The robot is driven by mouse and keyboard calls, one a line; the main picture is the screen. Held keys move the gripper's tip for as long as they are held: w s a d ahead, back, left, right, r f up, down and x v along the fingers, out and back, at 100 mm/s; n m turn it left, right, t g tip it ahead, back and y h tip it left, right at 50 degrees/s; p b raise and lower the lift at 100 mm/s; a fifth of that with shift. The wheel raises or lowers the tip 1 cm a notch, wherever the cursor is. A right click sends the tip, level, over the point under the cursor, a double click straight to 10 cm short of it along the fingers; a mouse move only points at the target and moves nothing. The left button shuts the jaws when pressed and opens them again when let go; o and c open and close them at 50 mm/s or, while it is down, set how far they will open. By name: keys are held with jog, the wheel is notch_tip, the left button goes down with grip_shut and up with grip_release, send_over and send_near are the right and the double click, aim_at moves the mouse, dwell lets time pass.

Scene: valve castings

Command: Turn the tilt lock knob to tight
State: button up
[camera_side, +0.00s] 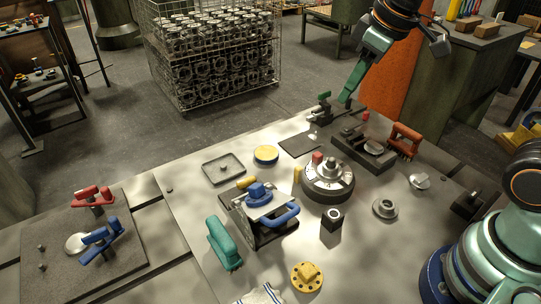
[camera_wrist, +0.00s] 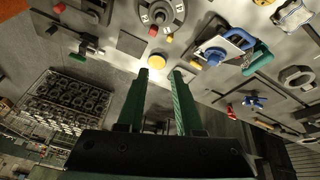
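My gripper (camera_wrist: 159,76) shows two green fingers with a clear gap between them and nothing held. In the side view its fingers hang in the air at the upper right, beyond the bench's far edge. No knob is labelled, so I cannot tell for sure which is the tilt lock knob. A clamping fixture (camera_side: 262,222) with a blue knob (camera_side: 257,190) and blue handle stands mid-bench. A yellow knob (camera_side: 247,182) sits at its back; it also shows in the wrist view (camera_wrist: 195,64). My gripper is well apart from it. Tight or loose cannot be read.
A round dial table (camera_side: 327,186) with a red knob (camera_side: 317,157) stands right of the fixture. A yellow disc (camera_side: 266,153), shallow tray (camera_side: 223,168), teal handle (camera_side: 223,243) and dark block (camera_side: 332,219) surround it. A wire basket of castings (camera_side: 213,50) stands behind the bench.

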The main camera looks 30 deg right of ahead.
jog(key=w+a+f+n+g, duration=0.2)
jog(key=w+a+f+n, duration=0.2)
jog(key=w+a+n, duration=0.4)
jog(key=n+g, duration=0.2)
jog(key=n, duration=0.2)
send_over(246, 179)
notch_tip(246, 179, down, 8)
notch_tip(246, 179, down, 12)
jog(key=shift+r, duration=0.2)
grip_shut()
